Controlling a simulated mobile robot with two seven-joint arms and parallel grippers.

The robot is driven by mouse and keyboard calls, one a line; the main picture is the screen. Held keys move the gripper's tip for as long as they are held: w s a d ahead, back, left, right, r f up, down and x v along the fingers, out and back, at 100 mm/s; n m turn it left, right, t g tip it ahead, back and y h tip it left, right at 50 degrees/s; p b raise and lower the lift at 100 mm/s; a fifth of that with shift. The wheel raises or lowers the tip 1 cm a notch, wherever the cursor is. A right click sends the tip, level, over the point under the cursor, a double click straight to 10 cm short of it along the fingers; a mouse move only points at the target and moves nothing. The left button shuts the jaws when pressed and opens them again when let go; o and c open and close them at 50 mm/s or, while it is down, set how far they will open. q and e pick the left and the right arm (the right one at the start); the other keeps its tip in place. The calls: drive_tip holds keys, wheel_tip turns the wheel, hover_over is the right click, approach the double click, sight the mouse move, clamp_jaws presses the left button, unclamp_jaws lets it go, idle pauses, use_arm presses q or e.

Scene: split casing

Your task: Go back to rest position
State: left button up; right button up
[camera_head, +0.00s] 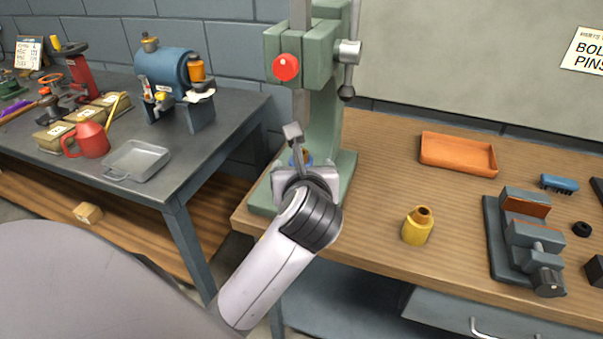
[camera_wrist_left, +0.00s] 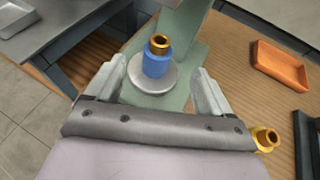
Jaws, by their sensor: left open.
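My left gripper (camera_head: 300,155) reaches in over the base of the green press (camera_head: 322,110) in the head view. In the left wrist view my left gripper (camera_wrist_left: 160,85) is open, its two fingers apart. Between and beyond the fingers stands a blue cylinder with a brass bushing in its top (camera_wrist_left: 157,56), upright on a round grey plate on the press base. The fingers look clear of it. In the head view the arm mostly hides this part; only a bit of blue shows. My right gripper is in neither view.
A yellow part with a hole (camera_head: 417,226), an orange tray (camera_head: 458,153) and a grey vise (camera_head: 527,240) are on the wooden bench. A dark bench at left carries a red can (camera_head: 88,139), a grey tray (camera_head: 137,160) and a blue machine (camera_head: 166,72). A gap separates the benches.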

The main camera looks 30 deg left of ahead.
use_arm(q)
drive_tip(key=shift+s+d+r, duration=0.1)
idle(0.7)
drive_tip(key=s+d+f+n+g+h, duration=0.2)
drive_tip(key=s+f+n+g+h, duration=0.2)
drive_tip(key=s+f+n, duration=0.75)
drive_tip(key=s+d+f+n+g+h, duration=0.2)
drive_tip(key=s+f+n+g+h, duration=0.2)
drive_tip(key=s+f+n, duration=0.7)
drive_tip(key=w+d+f+n+t+h, duration=0.2)
drive_tip(key=w+f+n+t, duration=0.2)
drive_tip(key=t, duration=0.3)
drive_tip(key=shift+w+d+f, duration=0.25)
drive_tip(key=shift+w+f, duration=0.4)
drive_tip(key=shift+f, duration=0.2)
idle(0.4)
